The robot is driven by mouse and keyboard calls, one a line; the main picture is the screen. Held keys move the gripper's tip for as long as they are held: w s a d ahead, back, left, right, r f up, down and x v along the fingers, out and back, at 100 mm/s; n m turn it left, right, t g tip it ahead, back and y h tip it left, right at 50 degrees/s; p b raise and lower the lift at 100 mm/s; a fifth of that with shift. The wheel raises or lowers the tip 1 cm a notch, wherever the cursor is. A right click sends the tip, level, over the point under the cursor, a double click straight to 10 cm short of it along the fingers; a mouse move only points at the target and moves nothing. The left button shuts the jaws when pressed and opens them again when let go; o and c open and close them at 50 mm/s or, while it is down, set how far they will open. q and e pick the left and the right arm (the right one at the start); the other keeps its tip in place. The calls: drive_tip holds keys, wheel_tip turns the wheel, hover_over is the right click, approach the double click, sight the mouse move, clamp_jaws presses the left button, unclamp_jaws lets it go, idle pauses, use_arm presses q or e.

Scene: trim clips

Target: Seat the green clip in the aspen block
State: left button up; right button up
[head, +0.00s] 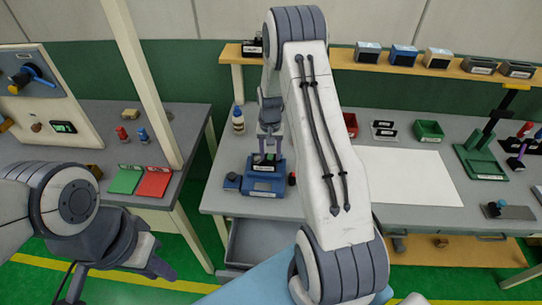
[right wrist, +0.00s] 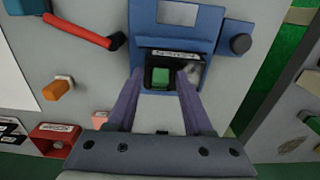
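A small green clip (right wrist: 160,77) sits in a dark block with a pale label (right wrist: 175,55) on a blue fixture (right wrist: 203,30). In the head view the blue fixture (head: 262,186) stands on the middle bench. My right gripper (right wrist: 160,74) points down over the block, one finger on each side of the clip, with gaps visible between fingers and clip. The gripper also shows in the head view (head: 268,152). I cannot read the labels, so I cannot tell which block is aspen. My left gripper (head: 118,280) is open and empty at the lower left.
Several labelled blocks (head: 404,55) stand on the wooden shelf behind. A white sheet (head: 405,177), a green bin (head: 429,131) and a green stand (head: 483,158) are on the bench to the right. Green and red mats (head: 152,182) lie on the left bench. A bottle (head: 238,122) stands behind the fixture.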

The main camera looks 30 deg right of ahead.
sight(271, 156)
clamp_jaws()
use_arm(q)
drive_tip(key=shift+f, duration=0.1)
use_arm(e)
drive_tip(key=shift+r, duration=0.15)
